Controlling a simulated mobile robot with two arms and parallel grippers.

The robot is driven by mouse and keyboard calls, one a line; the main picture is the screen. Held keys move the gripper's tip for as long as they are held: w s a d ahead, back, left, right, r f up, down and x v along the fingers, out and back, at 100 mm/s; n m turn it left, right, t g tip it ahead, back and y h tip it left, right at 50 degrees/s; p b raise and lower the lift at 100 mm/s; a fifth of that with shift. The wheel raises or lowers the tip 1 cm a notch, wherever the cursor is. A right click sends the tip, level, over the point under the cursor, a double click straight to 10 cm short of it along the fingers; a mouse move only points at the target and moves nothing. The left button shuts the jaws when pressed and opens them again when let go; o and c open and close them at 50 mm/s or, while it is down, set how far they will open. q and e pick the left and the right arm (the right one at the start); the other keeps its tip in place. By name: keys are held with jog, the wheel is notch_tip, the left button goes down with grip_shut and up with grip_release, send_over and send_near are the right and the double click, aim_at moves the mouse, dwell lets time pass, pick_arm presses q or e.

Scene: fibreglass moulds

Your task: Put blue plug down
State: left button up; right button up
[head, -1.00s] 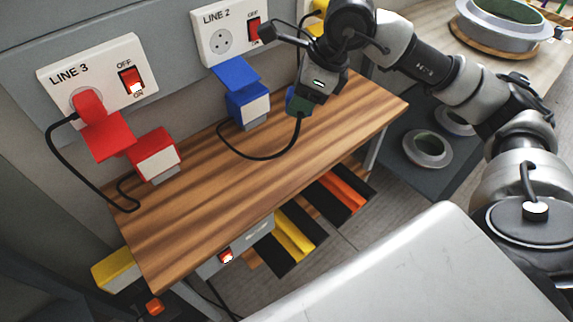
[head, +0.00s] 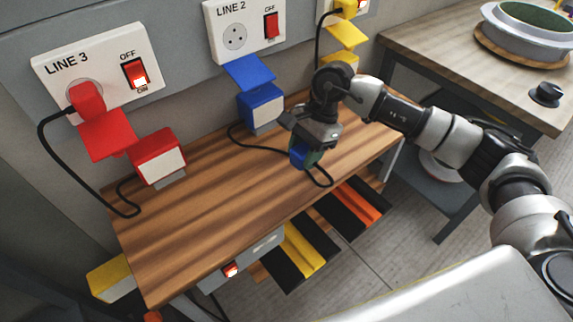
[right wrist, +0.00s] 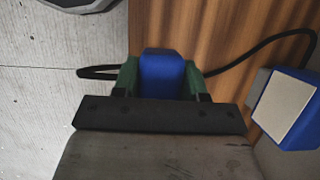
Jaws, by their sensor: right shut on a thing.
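The blue plug (head: 297,153) is in my right gripper (head: 304,158), low over the wooden shelf (head: 200,205) near its front edge. In the right wrist view the blue plug (right wrist: 162,75) sits between the green fingertips of my right gripper (right wrist: 163,80), which is shut on it. I cannot tell whether the plug touches the shelf. Its black cable (head: 262,148) runs back to the blue box (head: 262,112) against the wall, also seen in the right wrist view (right wrist: 288,108). The LINE 2 socket (head: 234,37) is empty, its switch (head: 271,25) red and unlit. My left gripper is not in view.
A red plug (head: 87,97) sits in the LINE 3 socket, beside a lit switch (head: 135,74) and a red box (head: 158,157). A yellow box (head: 340,62) stands at the shelf's back right. The shelf's left middle is clear.

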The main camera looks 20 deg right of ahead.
aim_at(281, 178)
jog(key=w+a+f, duration=0.2)
jog(key=w+a, duration=0.1)
jog(key=shift+a+f, duration=0.1)
jog(key=shift+f, duration=0.25)
notch_tip(281, 178, down, 4)
jog(key=shift+r, duration=0.1)
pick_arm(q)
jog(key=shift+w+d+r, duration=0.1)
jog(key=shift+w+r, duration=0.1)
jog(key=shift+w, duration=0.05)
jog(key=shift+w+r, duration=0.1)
pick_arm(e)
jog(key=shift+f+b, duration=0.25)
jog(key=shift+b, duration=0.05)
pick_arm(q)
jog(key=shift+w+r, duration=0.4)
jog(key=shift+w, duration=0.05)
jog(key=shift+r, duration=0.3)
pick_arm(e)
jog(key=shift+f, duration=0.15)
